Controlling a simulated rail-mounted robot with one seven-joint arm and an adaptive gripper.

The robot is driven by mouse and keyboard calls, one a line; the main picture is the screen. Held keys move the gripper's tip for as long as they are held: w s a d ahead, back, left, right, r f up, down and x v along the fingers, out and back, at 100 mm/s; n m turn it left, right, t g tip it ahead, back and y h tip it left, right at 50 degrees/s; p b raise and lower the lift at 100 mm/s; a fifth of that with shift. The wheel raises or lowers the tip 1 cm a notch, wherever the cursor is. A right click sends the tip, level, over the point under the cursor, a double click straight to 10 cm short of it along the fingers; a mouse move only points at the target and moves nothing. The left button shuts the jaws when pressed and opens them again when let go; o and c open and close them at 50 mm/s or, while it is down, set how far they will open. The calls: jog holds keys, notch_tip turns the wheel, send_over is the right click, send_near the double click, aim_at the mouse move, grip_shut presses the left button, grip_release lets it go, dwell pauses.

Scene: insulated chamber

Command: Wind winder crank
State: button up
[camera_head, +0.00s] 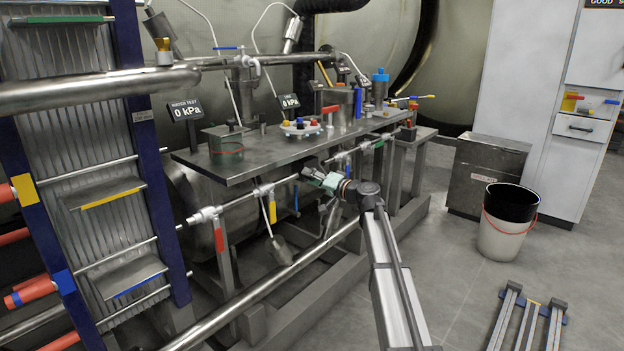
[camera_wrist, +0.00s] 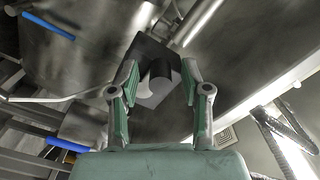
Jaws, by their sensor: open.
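My gripper (camera_head: 316,176) is at the front edge of the metal bench in the head view, beside the horizontal pipe. In the wrist view its two green-padded fingers (camera_wrist: 158,72) are spread apart. A dark block with a short grey cylinder (camera_wrist: 161,78) shows between and beyond the fingertips. It may be part of the winder crank, but I cannot tell for sure. I cannot tell whether the fingers touch it; they are not closed on it. In the head view my gripper and arm hide that spot, and no crank stands out clearly.
A ribbed panel with blue posts (camera_head: 155,190) stands at left. A bucket (camera_head: 505,230) stands on open floor at right.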

jog(key=v, duration=1.2)
